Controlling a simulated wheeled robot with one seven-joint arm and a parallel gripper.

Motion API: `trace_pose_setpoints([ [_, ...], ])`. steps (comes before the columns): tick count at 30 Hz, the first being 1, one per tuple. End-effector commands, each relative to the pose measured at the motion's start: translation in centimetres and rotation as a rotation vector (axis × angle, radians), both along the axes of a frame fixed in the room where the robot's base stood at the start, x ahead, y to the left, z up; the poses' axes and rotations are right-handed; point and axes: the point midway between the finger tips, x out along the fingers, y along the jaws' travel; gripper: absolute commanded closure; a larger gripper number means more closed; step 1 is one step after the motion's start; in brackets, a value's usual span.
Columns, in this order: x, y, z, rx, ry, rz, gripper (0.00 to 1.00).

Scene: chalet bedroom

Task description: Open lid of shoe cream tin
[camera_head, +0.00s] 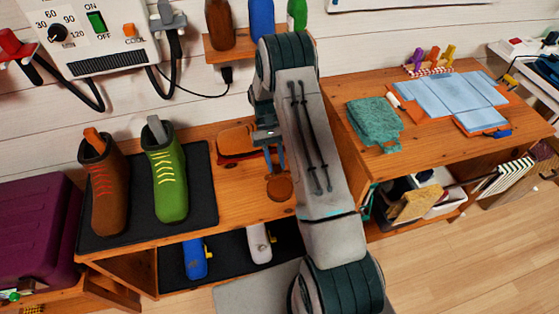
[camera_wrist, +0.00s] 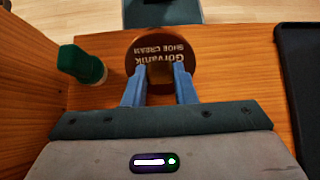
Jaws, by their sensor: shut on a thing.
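The shoe cream tin (camera_head: 280,188) is round and brown and sits on the wooden bench top near its front edge. In the wrist view the tin (camera_wrist: 178,52) shows its lettered lid top. My gripper (camera_wrist: 160,85) has its two blue fingers at the tin's near edge, shut on a small brownish tab (camera_wrist: 160,73) of the tin. My gripper (camera_head: 272,158) also shows in the head view beside the tin, partly covered by my arm. I cannot tell whether the lid is raised.
A green-capped bottle (camera_wrist: 82,64) stands close beside the tin. A brush-like brown and red object (camera_head: 237,141) lies behind it. A black mat (camera_head: 204,205) with a brown boot (camera_head: 103,190) and a green boot (camera_head: 166,185) lies left.

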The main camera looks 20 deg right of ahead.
Motion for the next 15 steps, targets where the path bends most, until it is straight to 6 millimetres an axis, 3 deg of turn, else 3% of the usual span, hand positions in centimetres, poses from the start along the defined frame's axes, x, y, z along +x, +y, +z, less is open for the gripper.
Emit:
trace_pose_setpoints([
  [8, -0.05, 0.04, -0.05, 0.003, 0.001, -0.002, 1.00],
  [9, -0.04, 0.03, -0.04, 0.003, 0.001, -0.002, 0.67],
  [10, -0.04, 0.02, -0.04, 0.002, 0.001, -0.002, 0.59],
  [11, -0.04, 0.01, -0.04, 0.002, 0.000, -0.002, 0.53],
  [15, -0.03, -0.08, -0.03, 0.002, 0.000, -0.004, 0.53],
])
